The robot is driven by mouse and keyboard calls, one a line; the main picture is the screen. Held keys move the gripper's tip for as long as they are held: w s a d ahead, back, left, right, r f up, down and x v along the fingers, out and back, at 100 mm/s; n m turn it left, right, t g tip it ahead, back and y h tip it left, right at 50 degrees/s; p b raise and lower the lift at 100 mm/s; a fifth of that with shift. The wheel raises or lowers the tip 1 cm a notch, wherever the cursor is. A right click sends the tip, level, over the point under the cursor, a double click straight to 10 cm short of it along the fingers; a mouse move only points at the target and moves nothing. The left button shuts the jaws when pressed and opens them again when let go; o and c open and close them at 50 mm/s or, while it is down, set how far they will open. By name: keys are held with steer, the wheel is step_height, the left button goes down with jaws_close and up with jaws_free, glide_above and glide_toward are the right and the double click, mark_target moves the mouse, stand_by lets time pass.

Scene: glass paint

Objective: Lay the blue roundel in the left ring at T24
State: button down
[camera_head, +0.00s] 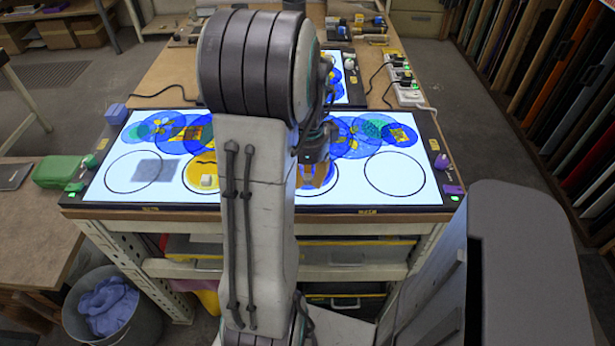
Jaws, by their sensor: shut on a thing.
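My gripper (316,185) is over the front middle of the lit table, partly behind my arm. I cannot tell if the roundel touches the panel. The left ring (108,181), a thin black circle, lies at the front left of the lit panel (120,198). It holds no roundel; a grey square patch (154,170) overlaps its right side. No T24 label is readable.
A yellow roundel with a pale knob (203,172) lies right of the left ring, partly behind my arm. An empty ring (395,173) is at front right. Overlapping blue discs (180,133) line the back.

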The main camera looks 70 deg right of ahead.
steer(key=shift+f, duration=0.4)
steer(key=shift+f, duration=0.1)
steer(key=c, duration=1.2)
jaws_free()
step_height(320, 180, up, 12)
steer(key=w+a+n+t, duration=0.1)
steer(key=w+a+n, duration=1.3)
steer(key=a+n, duration=0.25)
steer(key=a+f+n, duration=0.1)
steer(key=a+n, duration=0.4)
steer(key=s+a+f+n+t, duration=0.1)
steer(key=a+n, duration=0.4)
steer(key=a, duration=0.1)
steer(key=a+n+t, duration=0.1)
steer(key=a+n, duration=0.4)
steer(key=n, duration=0.1)
steer(key=shift+s+a+f, duration=0.2)
steer(key=shift+a+f, duration=0.2)
